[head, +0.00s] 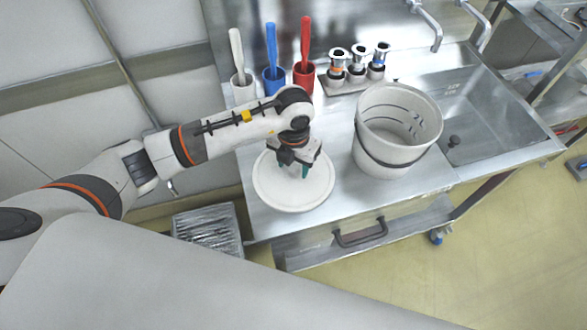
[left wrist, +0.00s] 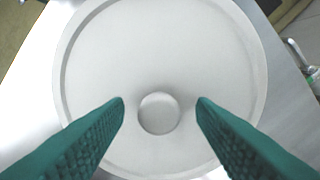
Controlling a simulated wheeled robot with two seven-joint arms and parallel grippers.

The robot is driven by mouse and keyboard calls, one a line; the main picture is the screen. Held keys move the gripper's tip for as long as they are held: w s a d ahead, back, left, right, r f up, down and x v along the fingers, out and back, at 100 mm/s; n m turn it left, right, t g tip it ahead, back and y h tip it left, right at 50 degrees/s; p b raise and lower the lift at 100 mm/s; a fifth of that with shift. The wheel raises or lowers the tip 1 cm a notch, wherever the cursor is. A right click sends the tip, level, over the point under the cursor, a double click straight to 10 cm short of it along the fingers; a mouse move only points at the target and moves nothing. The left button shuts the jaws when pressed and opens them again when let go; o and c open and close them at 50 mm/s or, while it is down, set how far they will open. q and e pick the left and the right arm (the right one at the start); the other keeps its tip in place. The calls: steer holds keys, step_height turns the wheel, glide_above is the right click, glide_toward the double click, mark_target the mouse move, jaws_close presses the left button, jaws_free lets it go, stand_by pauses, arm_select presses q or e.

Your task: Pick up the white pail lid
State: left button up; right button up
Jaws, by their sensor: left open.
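The white pail lid (head: 275,197) lies flat on the steel table, left of the white pail. In the left wrist view the lid (left wrist: 150,50) fills most of the picture, with a raised rim and a small round knob (left wrist: 159,113) near its middle. My left gripper (head: 294,172) points down over the lid in the head view. Its green fingers (left wrist: 160,108) are open, one on each side of the knob with a gap to it; I cannot tell the exact height. The gripper hides part of the lid in the head view. My right gripper is not in view.
The white pail (head: 378,150) stands right of the lid, beside a sink basin (head: 490,115). White (head: 243,90), blue (head: 273,85) and red (head: 304,79) cups with matching handled tools stand behind. Small metal canisters (head: 357,65) stand at the back. A grey crate (head: 208,228) is below left.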

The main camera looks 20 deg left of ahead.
arm_select(q)
steer(key=c, duration=1.1)
